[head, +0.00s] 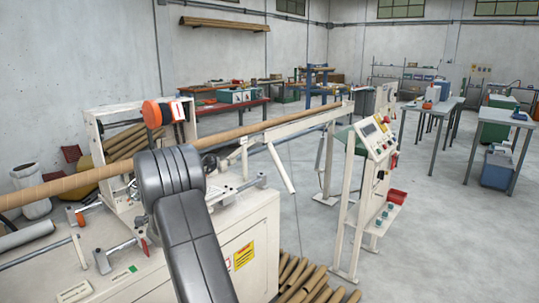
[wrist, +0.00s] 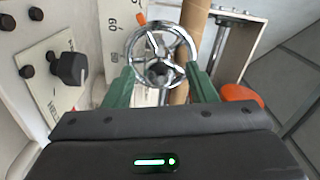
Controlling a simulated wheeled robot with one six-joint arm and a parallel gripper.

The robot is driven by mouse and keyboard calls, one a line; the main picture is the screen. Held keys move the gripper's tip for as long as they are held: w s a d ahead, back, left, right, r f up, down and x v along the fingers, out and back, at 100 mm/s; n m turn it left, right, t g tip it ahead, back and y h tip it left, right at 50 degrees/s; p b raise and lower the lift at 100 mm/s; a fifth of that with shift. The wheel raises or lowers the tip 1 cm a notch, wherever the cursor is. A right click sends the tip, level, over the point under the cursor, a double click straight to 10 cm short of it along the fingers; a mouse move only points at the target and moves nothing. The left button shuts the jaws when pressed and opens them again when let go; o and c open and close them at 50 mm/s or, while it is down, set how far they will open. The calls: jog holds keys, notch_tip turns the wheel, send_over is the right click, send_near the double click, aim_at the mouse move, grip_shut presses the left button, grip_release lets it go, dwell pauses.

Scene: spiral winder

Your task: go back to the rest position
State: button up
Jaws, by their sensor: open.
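My gripper (wrist: 160,84) shows in the wrist view, its two green fingers apart. A chrome spoked handwheel (wrist: 152,41) appears between and just beyond the fingertips. I cannot tell whether the fingers touch it. In the head view my dark grey arm reaches over the cream spiral winder (head: 258,222), and my gripper is hidden behind the arm.
A long brown cardboard tube (head: 65,185) runs across the winder; part of it shows in the wrist view (wrist: 193,18). A control stand (head: 378,140) with buttons is right of the winder. Tubes (head: 300,280) lie on the floor. Open floor lies at right.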

jog(key=b+v, duration=0.2)
jog(key=v, duration=1.2)
jog(key=w+a+n+b, duration=0.2)
jog(key=w+a+n, duration=0.6)
jog(key=n, duration=0.8)
jog(key=shift+a+r+b, duration=0.15)
jog(key=shift+a+b, duration=0.2)
jog(key=shift+a, duration=0.6)
